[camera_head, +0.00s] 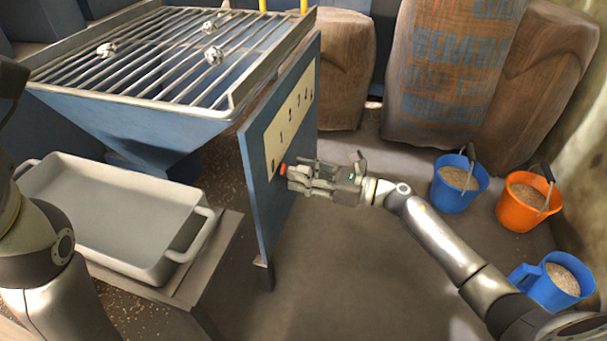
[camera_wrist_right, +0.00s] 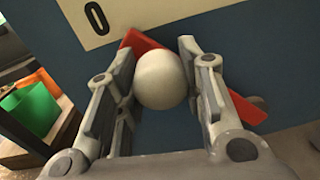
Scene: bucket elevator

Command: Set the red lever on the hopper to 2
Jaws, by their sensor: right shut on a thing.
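The blue hopper (camera_head: 150,125) stands at the left, with a blue side panel (camera_head: 258,215) facing right. A cream number plate (camera_head: 289,115) on that panel shows figures rising from 0 at the lower left. The red lever (camera_head: 283,169) is near the plate's low end, mostly hidden by my gripper in the head view. In the wrist view the red lever (camera_wrist_right: 240,105) slants across the panel below the printed 0, with a white ball knob (camera_wrist_right: 163,80). My right gripper (camera_head: 291,178) is shut on the knob, one finger on each side. My left gripper is out of view.
A grey tray (camera_head: 62,166) sits on a stand below the hopper. Sacks (camera_head: 440,70) line the back. Floor in front of the panel is clear.

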